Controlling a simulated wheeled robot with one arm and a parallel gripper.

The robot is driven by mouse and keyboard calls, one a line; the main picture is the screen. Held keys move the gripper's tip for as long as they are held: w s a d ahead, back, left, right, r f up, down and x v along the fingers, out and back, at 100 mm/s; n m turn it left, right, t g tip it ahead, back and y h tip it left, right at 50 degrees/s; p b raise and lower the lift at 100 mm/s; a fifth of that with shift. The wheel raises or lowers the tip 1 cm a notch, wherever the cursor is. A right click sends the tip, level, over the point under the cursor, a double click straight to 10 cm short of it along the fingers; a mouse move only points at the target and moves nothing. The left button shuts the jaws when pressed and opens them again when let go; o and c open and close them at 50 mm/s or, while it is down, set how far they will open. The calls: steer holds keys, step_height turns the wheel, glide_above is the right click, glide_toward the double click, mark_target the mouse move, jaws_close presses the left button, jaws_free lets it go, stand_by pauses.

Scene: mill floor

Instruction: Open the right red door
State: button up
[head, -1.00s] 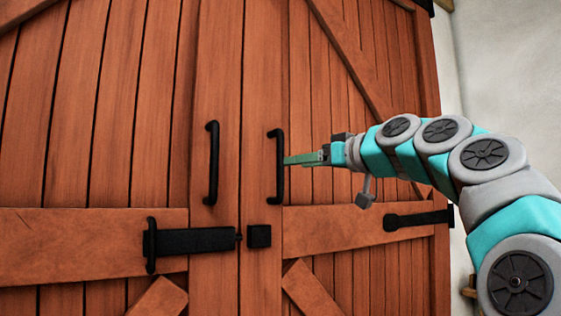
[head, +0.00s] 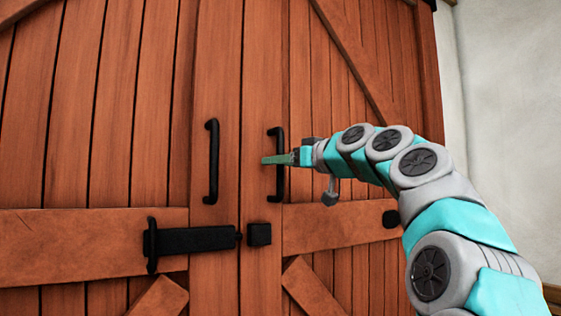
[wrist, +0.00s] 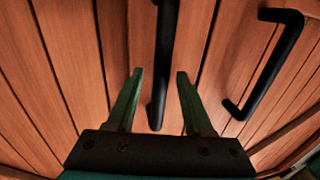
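The right red door (head: 325,225) is a wooden plank door, shut against the left red door (head: 110,130) at a vertical seam. Its black upright handle (head: 279,185) stands near the seam. My gripper (head: 264,160) is at the handle's middle height, its green fingertips reaching past the bar in the head view. In the wrist view my gripper (wrist: 160,74) is open, with one finger on each side of the right handle (wrist: 165,45). Neither finger visibly presses on the bar.
The left door's black handle (head: 212,160) is close by; it also shows at the right in the wrist view (wrist: 262,75). A black bolt (head: 195,240) on the left door ends near a black block (head: 259,234) on the right door. A pale wall (head: 510,130) is at right.

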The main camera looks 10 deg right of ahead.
jaws_close()
stand_by(1.3)
